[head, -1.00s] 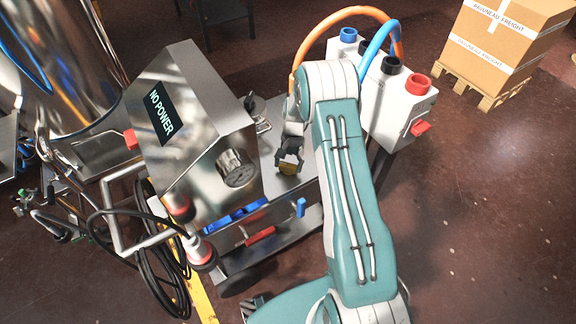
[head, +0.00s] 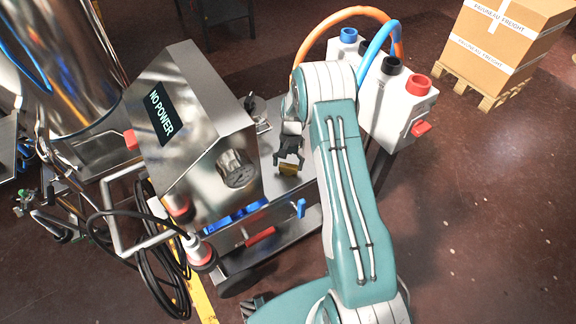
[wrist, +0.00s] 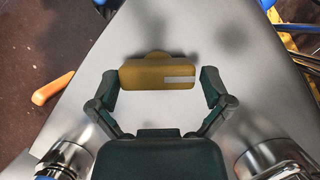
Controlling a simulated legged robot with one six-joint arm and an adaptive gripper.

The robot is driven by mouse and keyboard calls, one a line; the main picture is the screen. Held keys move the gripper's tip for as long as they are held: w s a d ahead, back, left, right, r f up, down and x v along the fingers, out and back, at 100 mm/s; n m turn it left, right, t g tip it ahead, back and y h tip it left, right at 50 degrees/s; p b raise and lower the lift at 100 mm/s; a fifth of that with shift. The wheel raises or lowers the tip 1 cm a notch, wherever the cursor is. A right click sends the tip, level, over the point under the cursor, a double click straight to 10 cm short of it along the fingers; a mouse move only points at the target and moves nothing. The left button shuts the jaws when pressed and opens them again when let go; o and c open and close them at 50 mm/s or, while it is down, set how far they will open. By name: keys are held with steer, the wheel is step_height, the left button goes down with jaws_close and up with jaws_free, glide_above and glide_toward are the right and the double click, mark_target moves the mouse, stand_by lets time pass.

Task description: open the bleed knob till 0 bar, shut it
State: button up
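The bleed knob (head: 288,169) is a yellow bar-shaped handle with a pale stripe, on the steel top of the machine. In the wrist view the knob (wrist: 157,75) lies crosswise in front of my gripper (wrist: 161,84). My gripper is open, one finger at each end of the knob. The left finger is very close to it; I cannot tell if it touches. A gap shows at the right finger. In the head view my gripper (head: 289,160) is just above the knob. The round gauge (head: 236,169) on the steel housing is too unclear to read.
The steel housing with a "NO POWER" display (head: 161,115) stands left of my gripper. A white box (head: 396,104) with coloured ports and hoses stands to the right. Blue handles (head: 301,208) and a red handle (head: 260,237) sit at the machine's front edge.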

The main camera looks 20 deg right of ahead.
steer(key=v, duration=1.2)
stand_by(0.3)
steer(key=s+a+r+n+t+h, duration=0.1)
steer(key=s+a+r+n+t, duration=0.15)
steer(key=s+r, duration=0.6)
steer(key=s+a+r+n+t+h, duration=0.1)
steer(key=s+a+r+t, duration=0.15)
steer(key=r, duration=1.05)
steer(key=s+a+r+n+t, duration=0.1)
steer(key=s+r+t, duration=0.1)
steer(key=s, duration=0.8)
steer(key=s+a+r+n+t, duration=0.2)
steer(key=s, duration=0.8)
steer(key=shift+s+a+r, duration=0.15)
steer(key=shift+s+a, duration=0.05)
